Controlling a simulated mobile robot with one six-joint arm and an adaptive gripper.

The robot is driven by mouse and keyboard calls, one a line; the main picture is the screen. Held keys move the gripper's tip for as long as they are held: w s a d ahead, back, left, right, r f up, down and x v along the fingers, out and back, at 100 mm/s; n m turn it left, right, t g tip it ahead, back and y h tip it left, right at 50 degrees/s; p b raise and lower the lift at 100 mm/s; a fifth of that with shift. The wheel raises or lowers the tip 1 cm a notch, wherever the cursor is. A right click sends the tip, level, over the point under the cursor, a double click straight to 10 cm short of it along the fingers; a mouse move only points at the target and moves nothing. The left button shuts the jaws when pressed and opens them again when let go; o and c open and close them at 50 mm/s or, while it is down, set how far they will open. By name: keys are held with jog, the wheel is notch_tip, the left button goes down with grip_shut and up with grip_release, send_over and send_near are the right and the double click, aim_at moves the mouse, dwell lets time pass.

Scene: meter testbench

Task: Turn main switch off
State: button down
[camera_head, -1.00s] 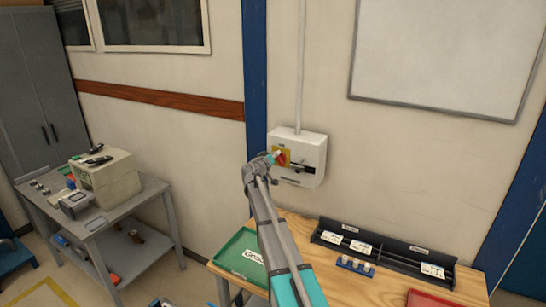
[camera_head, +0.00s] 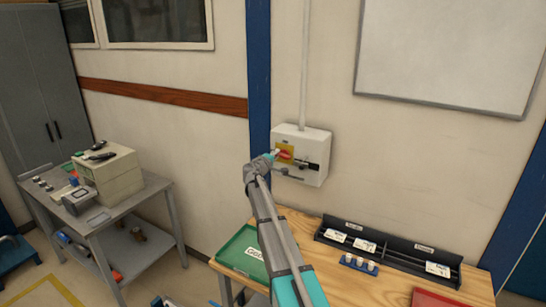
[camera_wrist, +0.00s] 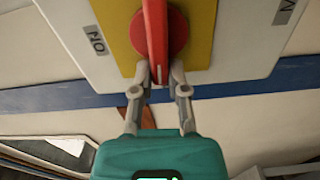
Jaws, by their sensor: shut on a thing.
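The main switch is a red handle (camera_head: 286,155) on a yellow plate (camera_head: 290,147), on the front of a pale box (camera_head: 318,150) fixed to the wall. In the wrist view the red handle (camera_wrist: 155,30) runs lengthwise over a round red base (camera_wrist: 175,35), with a yellow plate (camera_wrist: 118,20) behind it. A label reading ON upside down (camera_wrist: 96,40) sits left of the plate. My gripper (camera_wrist: 160,78) is shut on the near end of the handle, one finger on each side. In the head view my gripper (camera_head: 274,154) partly covers the switch.
A wooden bench (camera_head: 340,285) below the box holds a green tray (camera_head: 238,246), a black label rack (camera_head: 385,245) and a red tray (camera_head: 435,298). A grey cart (camera_head: 150,192) with instruments stands at the left. A pipe (camera_head: 304,70) rises above the box.

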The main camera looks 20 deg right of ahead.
jog(key=shift+d+f+n, duration=0.15)
jog(key=shift+d+n, duration=0.05)
jog(key=shift+n, duration=0.3)
jog(key=c, duration=0.6)
grip_release()
jog(key=shift+c, duration=0.2)
jog(key=v, duration=1.2)
jog(key=shift+s, duration=0.1)
